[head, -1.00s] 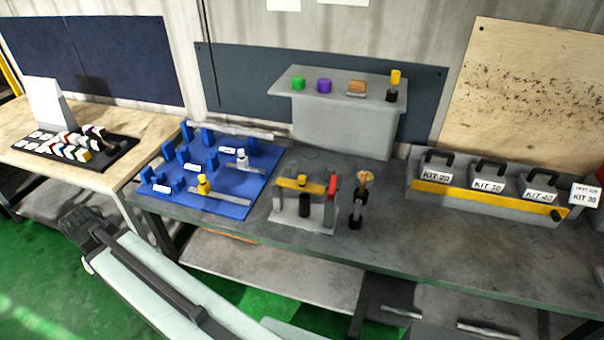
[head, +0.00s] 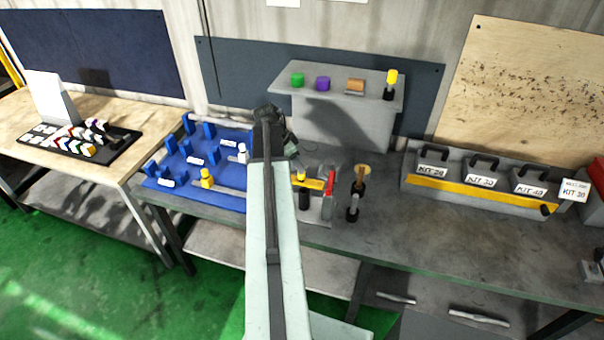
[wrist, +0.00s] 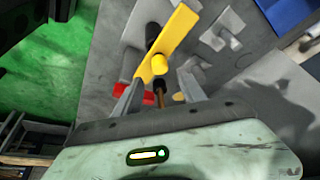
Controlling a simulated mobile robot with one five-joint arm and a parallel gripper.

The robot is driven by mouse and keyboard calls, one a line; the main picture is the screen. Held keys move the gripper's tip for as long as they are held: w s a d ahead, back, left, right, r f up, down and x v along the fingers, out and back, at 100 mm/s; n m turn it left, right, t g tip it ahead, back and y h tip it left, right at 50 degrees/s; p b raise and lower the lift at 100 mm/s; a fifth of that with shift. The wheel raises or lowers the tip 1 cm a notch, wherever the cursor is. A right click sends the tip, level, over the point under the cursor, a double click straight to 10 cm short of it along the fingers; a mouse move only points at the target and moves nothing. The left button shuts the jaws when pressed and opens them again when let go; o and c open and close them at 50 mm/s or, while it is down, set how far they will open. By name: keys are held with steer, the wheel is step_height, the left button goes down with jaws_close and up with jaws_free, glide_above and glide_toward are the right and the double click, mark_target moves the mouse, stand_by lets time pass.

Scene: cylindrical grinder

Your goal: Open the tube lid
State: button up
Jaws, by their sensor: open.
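I cannot tell for sure which part is the tube lid. A grey fixture (head: 318,208) with a yellow bar (head: 318,183), a black cylinder and a red lever (head: 329,182) stands at the bench's front, partly hidden by my arm. In the wrist view the yellow bar (wrist: 172,40) carries a round yellow knob (wrist: 159,63), with a red part (wrist: 132,91) below it. My gripper (wrist: 158,88) is open, its fingers apart below the knob in the picture. In the head view my gripper (head: 272,122) appears above and left of the fixture; contact is not visible.
A slim black stand with a tan top (head: 356,195) is close right of the fixture. A blue tray (head: 226,180) lies left. A grey shelf (head: 345,125) with coloured pieces stands behind. A kit rack (head: 470,195) is right; the bench between is clear.

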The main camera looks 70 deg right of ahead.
mark_target(300, 177)
steer(key=b+x, duration=0.5)
steer(key=x, duration=0.2)
steer(key=shift+w+b, duration=0.1)
steer(key=shift+b, duration=0.25)
steer(key=shift+r, duration=0.1)
jaws_close()
stand_by(0.7)
